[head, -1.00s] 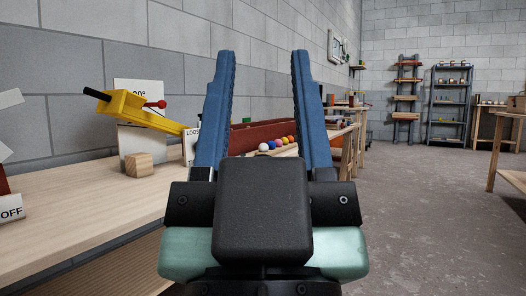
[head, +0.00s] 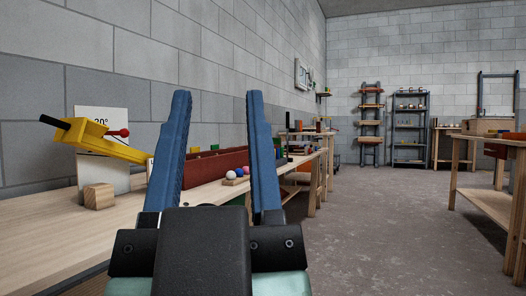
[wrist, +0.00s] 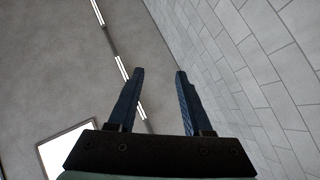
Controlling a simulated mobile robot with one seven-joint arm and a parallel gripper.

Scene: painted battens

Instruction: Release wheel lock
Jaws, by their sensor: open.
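My gripper (head: 218,95) stands upright in the middle of the head view, with its two blue fingers spread and nothing between them. In the wrist view my gripper (wrist: 160,72) is also open and empty, against ceiling and wall. I cannot make out a wheel or a wheel lock for certain. A yellow lever-like device (head: 95,140) with a black grip and a red knob (head: 124,132) stands on the bench at left, well apart from my fingers. My left finger hides part of the bench behind it.
A wooden bench (head: 45,218) runs along the block wall at left. It bears a wooden block (head: 99,196), a red-brown trough (head: 214,164) and small coloured balls (head: 231,175). Another table (head: 486,200) stands at right. The grey floor (head: 385,230) between is clear.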

